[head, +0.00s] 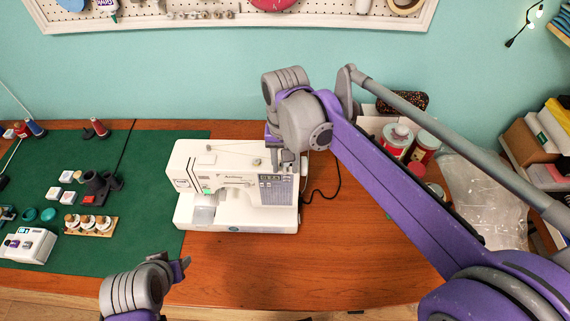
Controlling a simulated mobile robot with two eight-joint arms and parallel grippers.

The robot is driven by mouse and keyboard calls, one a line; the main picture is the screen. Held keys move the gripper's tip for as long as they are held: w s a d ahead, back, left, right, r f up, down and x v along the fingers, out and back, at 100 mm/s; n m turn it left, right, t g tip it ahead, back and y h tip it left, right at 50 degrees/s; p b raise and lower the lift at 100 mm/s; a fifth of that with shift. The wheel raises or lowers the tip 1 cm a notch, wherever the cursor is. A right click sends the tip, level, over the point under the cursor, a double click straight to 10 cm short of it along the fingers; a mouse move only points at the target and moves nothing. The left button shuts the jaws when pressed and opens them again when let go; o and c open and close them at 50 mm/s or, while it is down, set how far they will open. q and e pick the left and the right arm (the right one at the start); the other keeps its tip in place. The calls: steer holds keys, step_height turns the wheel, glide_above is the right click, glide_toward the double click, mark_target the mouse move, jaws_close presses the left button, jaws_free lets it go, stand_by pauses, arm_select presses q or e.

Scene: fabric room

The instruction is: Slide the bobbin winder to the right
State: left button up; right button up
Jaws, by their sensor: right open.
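The white sewing machine (240,194) stands on the wooden table at the edge of the green mat. On its top, toward the right end, is a small knob that looks like the bobbin winder (256,162). My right gripper (284,164) is open and points down at the top right end of the machine, just right of that knob. I cannot tell whether it touches anything. My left gripper (184,267) is low at the front of the table, away from the machine. Its jaw opening is not clear.
The green mat (150,180) on the left holds spools (97,128), a rack of small jars (90,225) and a small white device (27,246). Cans (424,147) and a clear plastic bag (485,200) are at the right. The wooden table (290,265) in front is clear.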

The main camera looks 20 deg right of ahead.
steer(key=shift+f, duration=0.25)
jaws_close()
